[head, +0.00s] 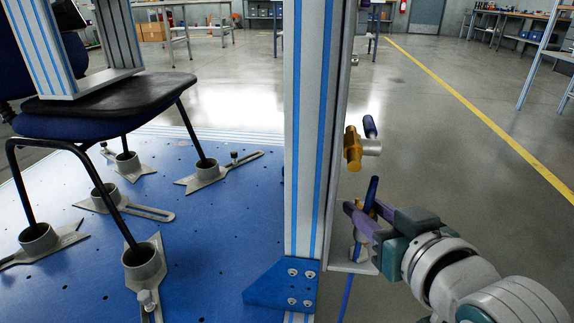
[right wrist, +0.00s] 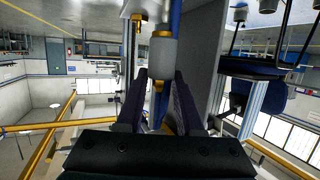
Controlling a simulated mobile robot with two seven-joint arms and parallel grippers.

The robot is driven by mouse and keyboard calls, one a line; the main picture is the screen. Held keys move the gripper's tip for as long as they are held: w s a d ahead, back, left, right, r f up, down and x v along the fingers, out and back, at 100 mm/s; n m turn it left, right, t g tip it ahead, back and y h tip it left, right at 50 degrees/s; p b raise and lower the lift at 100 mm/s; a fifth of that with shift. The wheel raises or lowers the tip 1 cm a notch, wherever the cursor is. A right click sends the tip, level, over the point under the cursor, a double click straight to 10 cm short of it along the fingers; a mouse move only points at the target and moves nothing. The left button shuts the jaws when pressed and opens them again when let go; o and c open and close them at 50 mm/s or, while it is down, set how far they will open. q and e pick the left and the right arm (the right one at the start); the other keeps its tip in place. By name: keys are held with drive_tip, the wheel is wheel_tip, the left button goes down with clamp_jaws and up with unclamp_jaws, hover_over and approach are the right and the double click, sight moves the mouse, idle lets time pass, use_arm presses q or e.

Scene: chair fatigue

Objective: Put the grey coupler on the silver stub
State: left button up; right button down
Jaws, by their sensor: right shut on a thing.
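The silver stub (head: 371,147) sticks out to the right from a brass valve body (head: 353,148) with a dark blue lever, beside the upright post. My right gripper (head: 362,217), with purple fingers, is below the valve. It is shut on the grey coupler (right wrist: 163,54), around its brass and blue part. In the right wrist view the grey body with brass ends lies just beyond the fingertips (right wrist: 161,88). In the head view the fingers partly hide the coupler (head: 357,252). The coupler and stub are clearly apart. My left gripper is not in view.
A tall grey post (head: 305,130) with blue stripes stands left of my right gripper, on a blue bracket (head: 283,284). A small pale shelf (head: 352,267) lies below the gripper. A blue hose (head: 346,298) hangs down. A chair (head: 105,95) stands clamped at left. The floor at right is clear.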

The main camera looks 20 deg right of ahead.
drive_tip(key=shift+f+b, duration=0.95)
drive_tip(key=shift+f, duration=0.55)
drive_tip(key=shift+c, duration=2.3)
unclamp_jaws()
drive_tip(key=shift+s+a+r+p, duration=0.1)
drive_tip(key=shift+s+r+p, duration=0.2)
drive_tip(key=shift+s+p, duration=0.15)
drive_tip(key=p+v, duration=0.4)
drive_tip(key=v, duration=0.5)
drive_tip(key=shift+f, duration=0.1)
